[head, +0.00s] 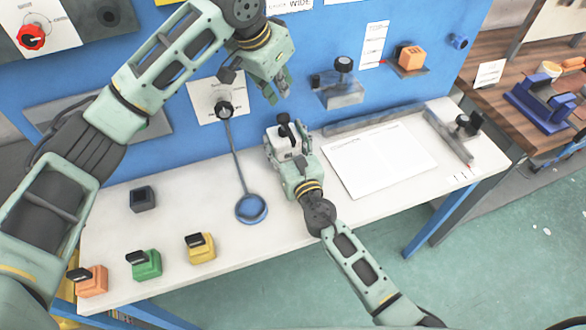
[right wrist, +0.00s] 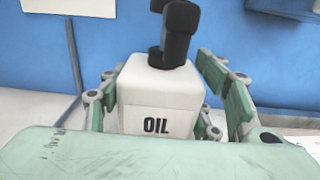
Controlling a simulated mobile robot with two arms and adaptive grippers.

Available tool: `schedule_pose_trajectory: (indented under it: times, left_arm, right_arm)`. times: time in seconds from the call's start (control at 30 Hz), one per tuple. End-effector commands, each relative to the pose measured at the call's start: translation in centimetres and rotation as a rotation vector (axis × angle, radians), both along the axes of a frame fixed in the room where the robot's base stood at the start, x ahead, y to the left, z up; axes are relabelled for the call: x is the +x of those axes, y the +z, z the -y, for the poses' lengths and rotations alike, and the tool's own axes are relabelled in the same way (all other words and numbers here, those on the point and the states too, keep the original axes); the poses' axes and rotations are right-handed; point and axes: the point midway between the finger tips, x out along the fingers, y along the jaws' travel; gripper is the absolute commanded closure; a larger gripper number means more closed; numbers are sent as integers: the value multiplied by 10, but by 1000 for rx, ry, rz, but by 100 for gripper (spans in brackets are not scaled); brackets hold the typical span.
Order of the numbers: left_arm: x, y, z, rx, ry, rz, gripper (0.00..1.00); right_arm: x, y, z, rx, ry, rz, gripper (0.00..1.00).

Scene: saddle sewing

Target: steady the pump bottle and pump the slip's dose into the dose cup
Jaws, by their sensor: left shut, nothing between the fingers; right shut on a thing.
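The pump bottle is a white block-shaped bottle (head: 287,143) with a black pump head (head: 284,119). It stands upright near the back of the white table. The right wrist view shows the bottle (right wrist: 162,95) close up, marked OIL, with green finger links on both sides. My right gripper (head: 291,157) is shut on its body. My left gripper (head: 278,94) is shut and empty, above the pump head and apart from it. A dark square open cup (head: 143,199) stands at the table's left; I cannot tell if it is the dose cup. The slip's writing is too small to read.
A blue ring on a long rod (head: 251,208) lies left of the bottle. Orange (head: 92,281), green (head: 146,264) and yellow (head: 201,248) black-topped containers line the front left. A white sheet (head: 378,160) lies at the right. The blue board (head: 310,55) rises behind.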

Motion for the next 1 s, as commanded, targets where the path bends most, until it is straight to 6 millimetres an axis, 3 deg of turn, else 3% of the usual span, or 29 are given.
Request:
schedule_pose_trajectory:
  times: [0.2,0.23,0.47,0.83,1.0]
  left_arm:
    - [0,0,0,0,0,0,100]
    - [0,0,0,0,0,0,100]
    - [0,0,0,0,0,0,100]
    - [0,0,0,0,0,0,100]
    - [0,0,0,0,0,0,100]
  right_arm:
    - [-1,-3,0,-1,2,-5,62]
    - [-1,-3,0,-1,2,-5,41]
    - [-1,-2,0,-1,1,-3,21]
    - [-2,-1,1,0,0,-1,20]
    - [-19,-2,6,0,0,-3,20]
